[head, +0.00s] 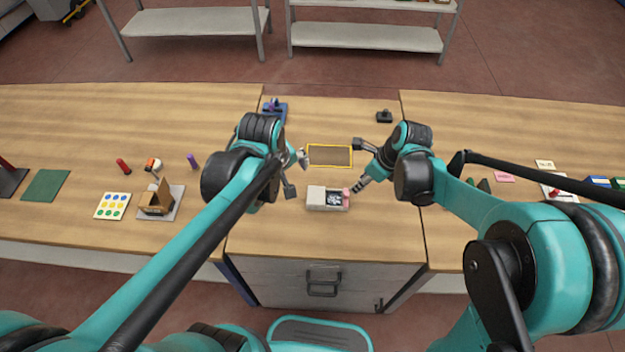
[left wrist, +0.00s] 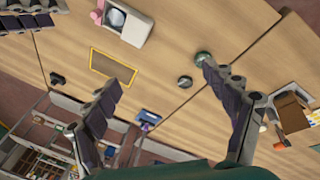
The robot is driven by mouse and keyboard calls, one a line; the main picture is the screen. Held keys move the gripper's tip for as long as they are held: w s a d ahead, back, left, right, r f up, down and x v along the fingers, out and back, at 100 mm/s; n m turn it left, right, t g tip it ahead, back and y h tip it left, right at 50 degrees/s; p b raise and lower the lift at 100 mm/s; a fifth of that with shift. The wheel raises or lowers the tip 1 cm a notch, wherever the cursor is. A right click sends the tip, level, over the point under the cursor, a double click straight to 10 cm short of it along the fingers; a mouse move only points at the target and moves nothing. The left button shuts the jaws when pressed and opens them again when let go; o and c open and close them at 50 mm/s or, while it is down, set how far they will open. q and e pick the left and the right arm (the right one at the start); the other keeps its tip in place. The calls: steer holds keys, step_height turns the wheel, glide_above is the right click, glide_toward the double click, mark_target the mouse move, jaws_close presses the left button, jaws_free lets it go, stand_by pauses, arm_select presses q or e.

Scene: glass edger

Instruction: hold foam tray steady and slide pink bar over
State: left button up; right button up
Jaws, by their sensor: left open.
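The pale foam tray (head: 316,198) lies on the middle table in the head view, with a dark and white insert in it. The pink bar (head: 347,192) is at the tray's right end. In the left wrist view the tray (left wrist: 131,32) is at the top, with a bit of pink (left wrist: 97,17) at its left. My left gripper (head: 297,174) is open and empty, left of and just beyond the tray. My right gripper (head: 359,166) has its fingers spread, one tip close beside the pink bar; I cannot tell whether it touches.
A yellow-framed panel (head: 330,155) lies behind the tray, between the grippers. A small black object (head: 384,117) and a blue item (head: 276,108) are farther back. A cardboard box (head: 157,202) and dotted card (head: 112,206) lie left. The table in front of the tray is clear.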

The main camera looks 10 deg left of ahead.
arm_select(q)
steer(key=w+d+f+n+g, duration=0.2)
steer(key=w+d+f+n, duration=0.1)
steer(key=w+f+n, duration=0.2)
steer(key=n+g, duration=0.1)
steer(key=n, duration=0.3)
glide_above(312, 195)
steer(key=f, duration=0.5)
steer(key=shift+a+f, duration=0.2)
steer(key=shift+f, duration=0.2)
steer(key=shift+d+f+n, duration=0.1)
steer(key=shift+f+n, duration=0.2)
steer(key=shift+f, duration=0.1)
steer(key=shift+w+d+f+g, duration=0.1)
steer(key=shift+f+g, duration=0.2)
steer(key=shift+f, duration=0.35)
step_height(312, 195, down, 7)
